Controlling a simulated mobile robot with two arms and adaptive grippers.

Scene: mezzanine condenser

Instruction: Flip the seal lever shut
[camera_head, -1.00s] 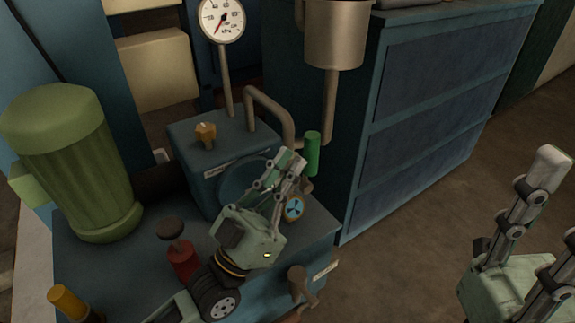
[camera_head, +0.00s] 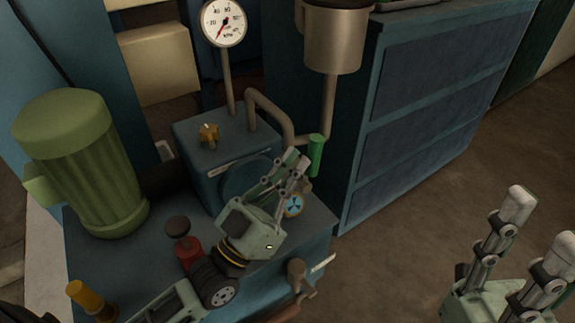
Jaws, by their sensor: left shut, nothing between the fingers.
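A green upright handle (camera_head: 316,155) sits at the end of a bent pipe beside the blue box. A brown lever (camera_head: 297,270) stands at the front edge of the blue base, next to a pale label. I cannot tell which of these is the seal lever. My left gripper (camera_head: 296,166) is shut and empty. Its tips are just left of the green handle; whether they touch it I cannot tell. It hides part of the blue round cover and the blue-and-white fan-marked disc (camera_head: 293,205). My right gripper (camera_head: 541,226) is open and empty over the floor at right.
A green motor (camera_head: 80,165) stands at left. A red-based knob (camera_head: 187,247) and a yellow-capped post (camera_head: 85,297) stand on the base. A gauge (camera_head: 224,22), a metal pot (camera_head: 336,38) and a blue cabinet (camera_head: 425,110) are behind. The floor at right is free.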

